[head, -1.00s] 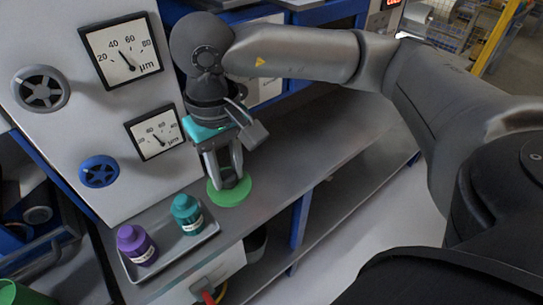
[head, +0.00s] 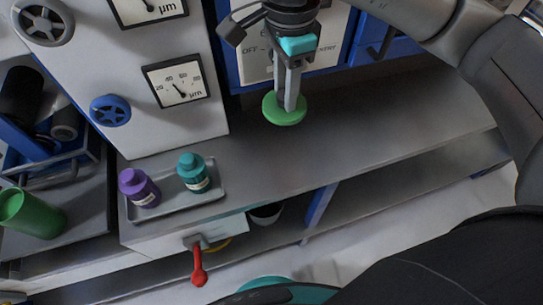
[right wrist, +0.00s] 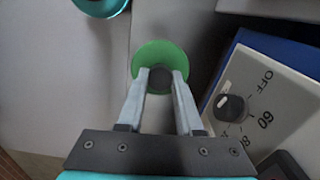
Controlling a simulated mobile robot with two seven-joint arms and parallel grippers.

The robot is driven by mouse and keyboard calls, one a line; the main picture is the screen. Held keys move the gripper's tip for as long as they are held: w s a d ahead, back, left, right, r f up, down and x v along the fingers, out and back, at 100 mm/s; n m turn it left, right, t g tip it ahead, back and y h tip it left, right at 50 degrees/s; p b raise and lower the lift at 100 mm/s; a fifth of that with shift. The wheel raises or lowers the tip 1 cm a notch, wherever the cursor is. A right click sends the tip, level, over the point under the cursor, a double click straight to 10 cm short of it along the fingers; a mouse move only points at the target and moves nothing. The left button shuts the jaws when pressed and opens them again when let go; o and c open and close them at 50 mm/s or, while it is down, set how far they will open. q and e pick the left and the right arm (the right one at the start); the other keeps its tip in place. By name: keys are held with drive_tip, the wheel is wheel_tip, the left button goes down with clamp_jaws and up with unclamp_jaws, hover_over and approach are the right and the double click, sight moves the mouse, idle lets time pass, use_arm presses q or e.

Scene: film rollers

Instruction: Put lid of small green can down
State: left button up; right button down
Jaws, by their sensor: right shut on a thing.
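My right gripper (head: 289,98) is shut on a flat round green lid (head: 284,112), above the grey bench top (head: 400,120) near the wall panel. In the right wrist view the fingertips (right wrist: 160,78) close on the dark knob in the middle of the lid (right wrist: 158,50). I cannot tell whether the lid touches the bench. My left gripper is not in view.
A grey tray (head: 150,212) holds a purple bottle (head: 138,188) and a teal bottle (head: 193,172). A red handle (head: 199,267) hangs below. A gauge panel (head: 180,120) stands behind the tray. The bench right of the lid is clear.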

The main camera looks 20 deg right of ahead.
drive_tip(key=m, duration=0.4)
drive_tip(key=shift+w+a, duration=0.3)
drive_tip(key=shift+w, duration=0.05)
drive_tip(key=m, duration=0.3)
drive_tip(key=shift+w+a+r+m, duration=0.1)
drive_tip(key=shift+w+a+m, duration=0.15)
drive_tip(key=shift+m, duration=0.15)
drive_tip(key=m, duration=0.5)
drive_tip(key=shift+w+a+m, duration=0.35)
drive_tip(key=shift+m, duration=0.05)
wheel_tip(320, 180, down, 20)
drive_tip(key=b, duration=0.3)
drive_tip(key=c, duration=0.6)
unclamp_jaws()
